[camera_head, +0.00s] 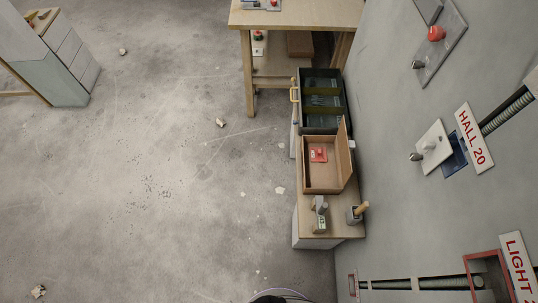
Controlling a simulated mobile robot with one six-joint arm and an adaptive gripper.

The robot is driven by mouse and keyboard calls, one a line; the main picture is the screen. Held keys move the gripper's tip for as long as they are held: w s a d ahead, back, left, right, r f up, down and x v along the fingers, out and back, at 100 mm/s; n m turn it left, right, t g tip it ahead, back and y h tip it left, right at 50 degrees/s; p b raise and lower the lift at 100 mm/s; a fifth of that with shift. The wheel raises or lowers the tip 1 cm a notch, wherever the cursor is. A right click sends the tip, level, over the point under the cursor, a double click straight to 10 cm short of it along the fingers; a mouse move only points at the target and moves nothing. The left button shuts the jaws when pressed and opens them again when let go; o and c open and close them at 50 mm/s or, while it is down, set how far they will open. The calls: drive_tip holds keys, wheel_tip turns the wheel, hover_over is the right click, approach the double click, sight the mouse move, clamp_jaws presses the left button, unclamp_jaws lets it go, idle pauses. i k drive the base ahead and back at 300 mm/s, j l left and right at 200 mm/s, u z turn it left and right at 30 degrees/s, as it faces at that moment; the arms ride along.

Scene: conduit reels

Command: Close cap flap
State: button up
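No part is clearly marked as the cap flap. On the wall at right, a white plate (432,149) with a grey knob stands out beside a blue plate (455,160), next to a "HALL 20" sign (474,137). I cannot tell whether the white plate is a hinged flap. Above it, a grey panel (441,52) carries a red button (436,34) and a grey knob. An open brown box (347,160) on the low cabinet has its lid raised on the right and a red item (318,155) inside. My gripper is not in view.
A dark tray (321,88) sits behind the brown box. A wooden table (290,17) stands at the top. The cabinet top (312,230) holds small tools. A "LIGHT" sign (519,270) is at lower right. The floor (150,150) at left is mostly clear, with scattered debris.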

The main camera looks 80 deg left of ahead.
sight(344, 145)
drive_tip(key=u, duration=2.15)
drive_tip(key=i+j+z, duration=0.1)
drive_tip(key=i+j, duration=0.65)
drive_tip(key=j, duration=0.15)
